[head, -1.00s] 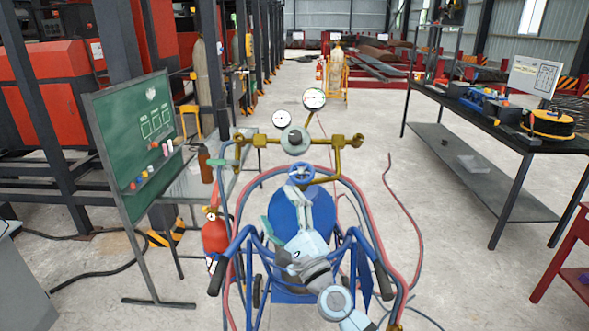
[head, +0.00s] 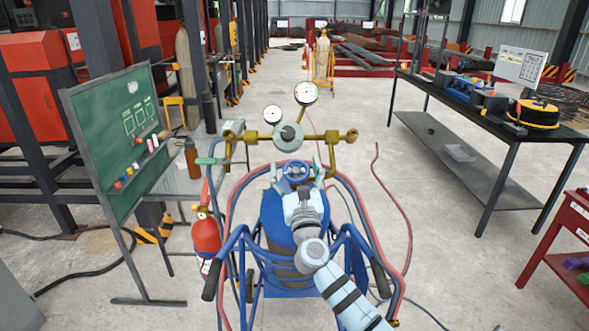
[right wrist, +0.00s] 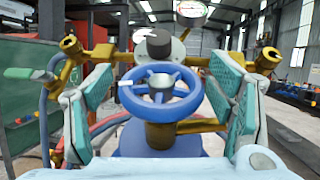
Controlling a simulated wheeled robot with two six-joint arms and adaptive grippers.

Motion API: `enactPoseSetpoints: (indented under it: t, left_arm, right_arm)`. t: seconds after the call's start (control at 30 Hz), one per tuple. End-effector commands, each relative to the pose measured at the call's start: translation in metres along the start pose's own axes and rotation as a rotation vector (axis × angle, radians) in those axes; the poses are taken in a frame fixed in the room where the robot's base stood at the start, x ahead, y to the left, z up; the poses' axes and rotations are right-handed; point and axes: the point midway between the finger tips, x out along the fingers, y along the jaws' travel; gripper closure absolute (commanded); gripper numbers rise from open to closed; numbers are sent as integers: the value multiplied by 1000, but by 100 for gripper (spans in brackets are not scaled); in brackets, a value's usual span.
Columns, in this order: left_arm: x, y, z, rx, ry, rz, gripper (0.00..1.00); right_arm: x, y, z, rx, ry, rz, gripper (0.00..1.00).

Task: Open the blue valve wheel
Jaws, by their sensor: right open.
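The blue valve wheel (head: 295,172) sits on top of a blue gas cylinder (head: 280,215), below a brass manifold. In the right wrist view the wheel (right wrist: 160,91) is centred, with its spokes and hub facing me. My right gripper (head: 298,187) is open, with its fingers pointing at the wheel. In the right wrist view the green-padded fingers (right wrist: 158,108) stand wide apart, one on each side of the wheel, with a gap between each pad and the rim. My left gripper is not in view.
The brass manifold (head: 312,137) with two gauges crosses just above the wheel. Red and blue hoses loop around the cylinder's cart (head: 228,245). A chalkboard (head: 115,140) and red extinguisher (head: 205,240) stand left; a black workbench (head: 470,105) stands right. The floor between cart and bench is mostly clear.

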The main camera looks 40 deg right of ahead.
Motion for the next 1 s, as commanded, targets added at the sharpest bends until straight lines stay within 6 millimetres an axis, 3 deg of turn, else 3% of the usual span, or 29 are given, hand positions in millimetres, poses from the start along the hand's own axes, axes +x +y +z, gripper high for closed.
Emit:
enactPoseSetpoints:
  t: [0.2, 0.5, 1.0]
  left_arm:
    - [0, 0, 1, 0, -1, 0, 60]
    - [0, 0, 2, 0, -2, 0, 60]
    - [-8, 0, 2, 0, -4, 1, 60]
  right_arm:
    - [0, 0, 0, 0, -1, 1, 26]
    - [0, 0, 0, 0, -1, 1, 74]
    - [1, 0, 2, -16, -5, 123, 73]
